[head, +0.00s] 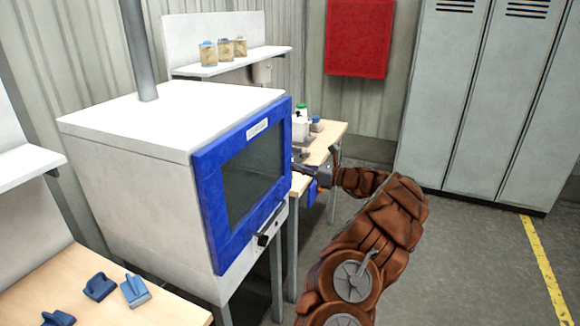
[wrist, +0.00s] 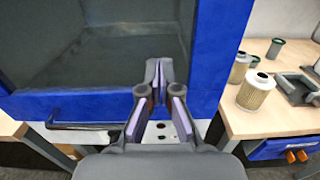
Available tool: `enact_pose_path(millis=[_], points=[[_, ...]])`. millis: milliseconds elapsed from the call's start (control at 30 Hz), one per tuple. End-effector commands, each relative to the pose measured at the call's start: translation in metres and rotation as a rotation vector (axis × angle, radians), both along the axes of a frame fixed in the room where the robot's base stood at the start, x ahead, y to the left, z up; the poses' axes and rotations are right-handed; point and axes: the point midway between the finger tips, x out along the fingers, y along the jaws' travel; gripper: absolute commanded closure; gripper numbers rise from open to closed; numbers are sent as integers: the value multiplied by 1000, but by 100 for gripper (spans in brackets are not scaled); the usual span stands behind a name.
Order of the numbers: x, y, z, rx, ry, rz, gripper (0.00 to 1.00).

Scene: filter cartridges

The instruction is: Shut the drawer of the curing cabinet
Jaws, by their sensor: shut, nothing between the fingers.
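The curing cabinet (head: 130,185) is a white box with a blue-framed glass front (head: 205,185). Its blue frame also fills the upper part of the wrist view (wrist: 205,60). A dark bar handle (head: 270,230) sits low on the front, below the blue frame; it shows at lower left in the wrist view (wrist: 85,126). I cannot tell how far the drawer stands out. My gripper (head: 297,168) is at the right edge of the blue front, above and right of the handle. In the wrist view its fingers (wrist: 158,72) are together, empty, before the frame's lower right part.
A wooden bench (wrist: 275,120) with filter cartridges (wrist: 256,92) and a blue drawer front (wrist: 272,150) stands right of the cabinet. Another bench (head: 160,308) with blue parts (head: 134,290) is at front left. Grey lockers (head: 470,100) stand behind; the floor at right is clear.

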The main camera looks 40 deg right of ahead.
Motion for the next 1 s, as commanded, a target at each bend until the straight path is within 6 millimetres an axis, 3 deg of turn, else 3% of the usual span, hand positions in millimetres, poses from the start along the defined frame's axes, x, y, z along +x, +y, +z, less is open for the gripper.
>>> enact_pose_path(millis=[200, 500, 1000], points=[[-40, -25, -4, 0, 0, -5, 100], [-75, -45, -2, 1, 0, 0, 100], [-83, -50, -1, 1, 1, -1, 100]])
